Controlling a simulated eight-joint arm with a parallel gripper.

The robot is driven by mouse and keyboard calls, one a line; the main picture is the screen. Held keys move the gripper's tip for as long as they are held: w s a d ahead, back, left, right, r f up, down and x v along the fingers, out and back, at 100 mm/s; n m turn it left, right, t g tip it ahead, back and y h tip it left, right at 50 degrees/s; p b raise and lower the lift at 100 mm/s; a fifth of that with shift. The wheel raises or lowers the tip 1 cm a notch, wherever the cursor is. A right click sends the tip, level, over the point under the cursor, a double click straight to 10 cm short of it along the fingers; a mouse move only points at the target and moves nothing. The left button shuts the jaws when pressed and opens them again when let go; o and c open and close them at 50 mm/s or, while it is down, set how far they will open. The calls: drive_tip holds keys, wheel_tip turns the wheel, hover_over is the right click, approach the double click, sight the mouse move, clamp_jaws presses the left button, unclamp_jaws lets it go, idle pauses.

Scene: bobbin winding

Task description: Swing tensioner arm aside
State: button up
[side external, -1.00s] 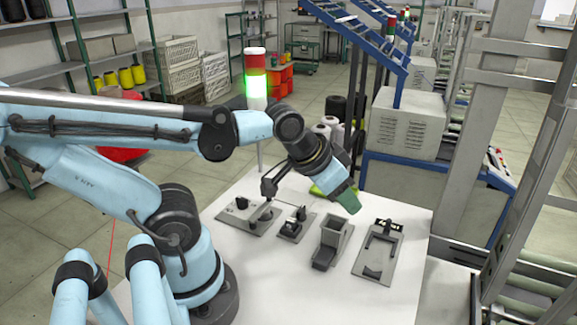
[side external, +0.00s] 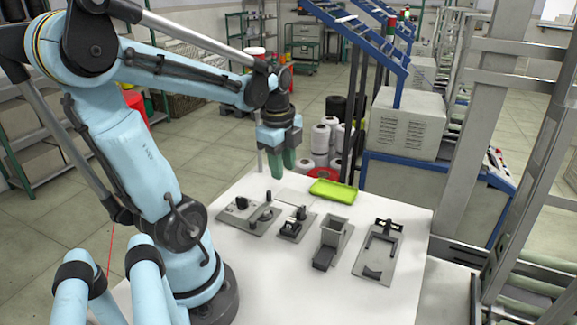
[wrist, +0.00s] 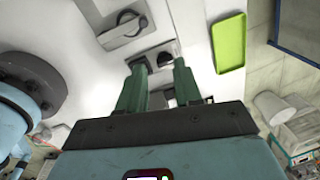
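A grey plate (side external: 236,224) with dark posts and a thin lever (side external: 261,214) lies on the left of the white table; the lever looks like the tensioner arm, though it is small here. What looks like the same plate (wrist: 107,40) shows at the top of the wrist view, with a curved dark lever (wrist: 126,19). My gripper (side external: 283,176) points down, above the table behind the plate and left of the green tray. Nothing touches the lever.
A small plate with a dark block (side external: 292,228), a grey bin (side external: 336,232) and a cradle plate (side external: 378,252) stand in a row to the right. A lime-green tray (side external: 333,193) lies behind them. The table's front (side external: 300,295) is clear.

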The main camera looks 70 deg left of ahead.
sight(269, 191)
drive_tip(key=a+m, duration=0.1)
drive_tip(key=s+a+m, duration=0.1)
drive_tip(key=s+a+g, duration=0.1)
drive_tip(key=shift+s+a+f+m+h, duration=0.1)
drive_tip(key=shift+s+f+m+h, duration=0.2)
drive_tip(key=shift+m+h, duration=0.1)
drive_tip(key=shift+w+f, duration=0.1)
drive_tip(key=shift+f, duration=3.6)
drive_tip(key=c, duration=0.6)
drive_tip(key=shift+o, duration=0.2)
drive_tip(key=shift+w+d, duration=0.5)
drive_tip(key=shift+d, duration=0.3)
